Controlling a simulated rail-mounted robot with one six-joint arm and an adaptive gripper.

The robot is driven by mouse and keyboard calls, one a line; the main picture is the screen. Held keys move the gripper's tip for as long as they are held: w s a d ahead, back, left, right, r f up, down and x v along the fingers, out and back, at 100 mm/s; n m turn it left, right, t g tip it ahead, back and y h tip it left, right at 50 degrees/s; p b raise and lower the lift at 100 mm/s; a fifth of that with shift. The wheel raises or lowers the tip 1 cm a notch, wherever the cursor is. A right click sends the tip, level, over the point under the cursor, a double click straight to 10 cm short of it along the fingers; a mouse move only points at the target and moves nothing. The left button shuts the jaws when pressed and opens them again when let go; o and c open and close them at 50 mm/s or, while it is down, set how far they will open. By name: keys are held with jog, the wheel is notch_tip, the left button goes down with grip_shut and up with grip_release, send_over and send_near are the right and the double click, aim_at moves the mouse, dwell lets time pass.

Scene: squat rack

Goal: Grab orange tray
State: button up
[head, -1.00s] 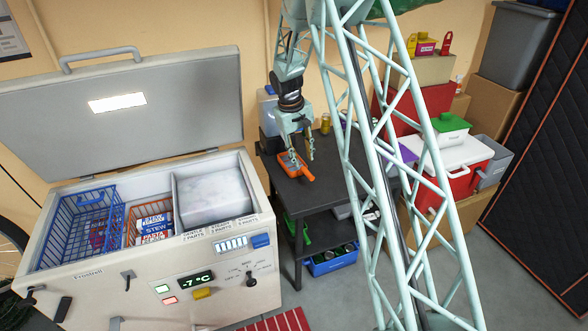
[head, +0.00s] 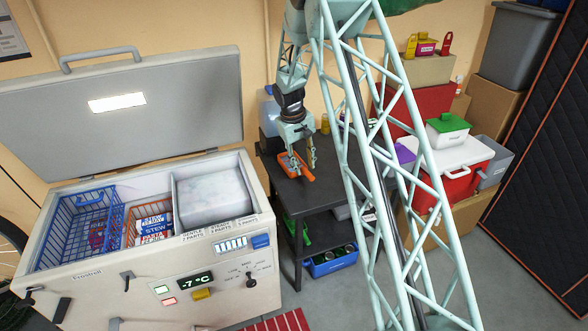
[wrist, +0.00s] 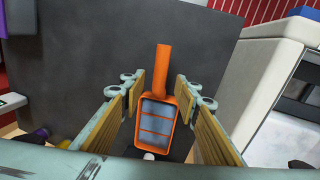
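The orange tray (head: 297,169) lies on the dark top of the black table in the head view. In the wrist view the orange tray (wrist: 157,118) shows a handle pointing up the picture and a grey, divided inside. My gripper (head: 298,155) is low over the tray, fingers pointing down. In the wrist view my gripper (wrist: 157,92) is open, with one padded finger on each side of the tray and a gap to each side.
The black table (head: 305,199) has free room in front of the tray. An open freezer chest (head: 215,245) with baskets stands to the left. A red and white cooler (head: 455,170) and boxes stand to the right. A blue bin (head: 332,264) is on the table's lower shelf.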

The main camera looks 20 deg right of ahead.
aim_at(305, 169)
jog(key=shift+w+d+f, duration=0.1)
jog(key=shift+d+f, duration=0.15)
jog(key=shift+f, duration=0.75)
jog(key=shift+w+d+f, duration=0.1)
jog(key=shift+d+f, duration=0.1)
jog(key=shift+f, duration=0.8)
grip_shut()
